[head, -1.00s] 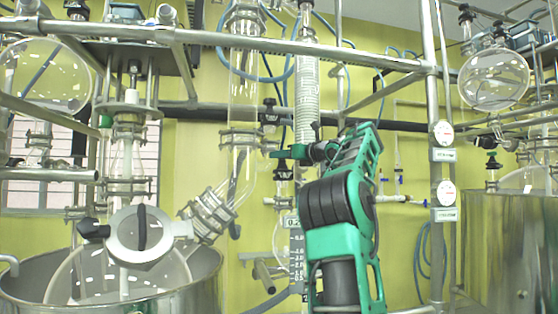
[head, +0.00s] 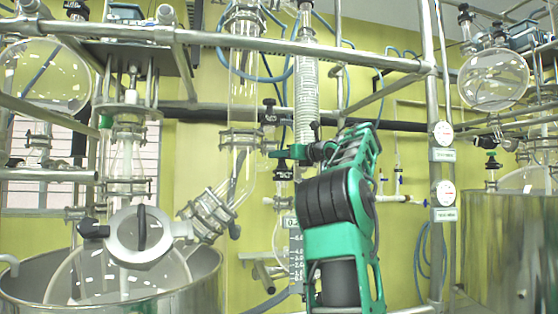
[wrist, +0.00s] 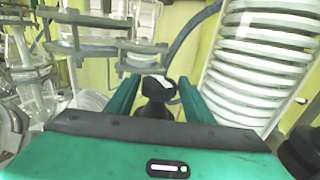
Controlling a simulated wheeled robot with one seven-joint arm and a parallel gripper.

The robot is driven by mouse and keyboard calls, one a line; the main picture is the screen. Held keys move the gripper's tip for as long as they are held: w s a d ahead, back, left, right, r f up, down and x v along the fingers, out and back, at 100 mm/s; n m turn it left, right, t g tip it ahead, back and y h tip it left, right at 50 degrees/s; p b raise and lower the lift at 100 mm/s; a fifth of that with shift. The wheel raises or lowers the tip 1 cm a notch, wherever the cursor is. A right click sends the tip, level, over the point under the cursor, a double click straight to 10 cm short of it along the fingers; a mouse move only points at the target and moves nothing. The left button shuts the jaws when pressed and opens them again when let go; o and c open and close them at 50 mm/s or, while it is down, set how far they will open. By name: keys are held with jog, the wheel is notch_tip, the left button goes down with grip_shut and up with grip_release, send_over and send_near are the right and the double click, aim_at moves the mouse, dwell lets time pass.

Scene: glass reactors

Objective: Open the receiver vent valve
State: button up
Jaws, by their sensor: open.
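A black valve knob with a pale mark on its top (wrist: 157,86) stands between the two green fingers of my gripper (wrist: 159,92) in the wrist view. The fingers are open, one on each side, with a visible gap to the knob. I take it for the receiver vent valve. In the head view my gripper (head: 287,153) is beside the receiver column, and a black valve part (head: 283,172) shows just below the finger. The graduated receiver (head: 295,250) is below, partly hidden by my arm. The knob's contact with the fingers is not visible.
A coiled glass condenser (wrist: 258,65) stands close on the right in the wrist view. Glass flanges with metal clamps (wrist: 105,45) are on the left. In the head view, a metal rail (head: 300,47) crosses above, and another black valve (head: 269,110) sits higher up.

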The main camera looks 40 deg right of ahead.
jog(key=shift+w+a+r+m+g+h, duration=0.1)
jog(key=shift+a+m+g+h, duration=0.1)
jog(key=shift+m+h, duration=0.55)
jog(key=shift+a+r+m+g+h, duration=0.15)
jog(key=shift+m+h, duration=0.3)
jog(key=shift+h, duration=0.6)
jog(key=shift+d+f, duration=0.1)
jog(key=shift+f, duration=0.05)
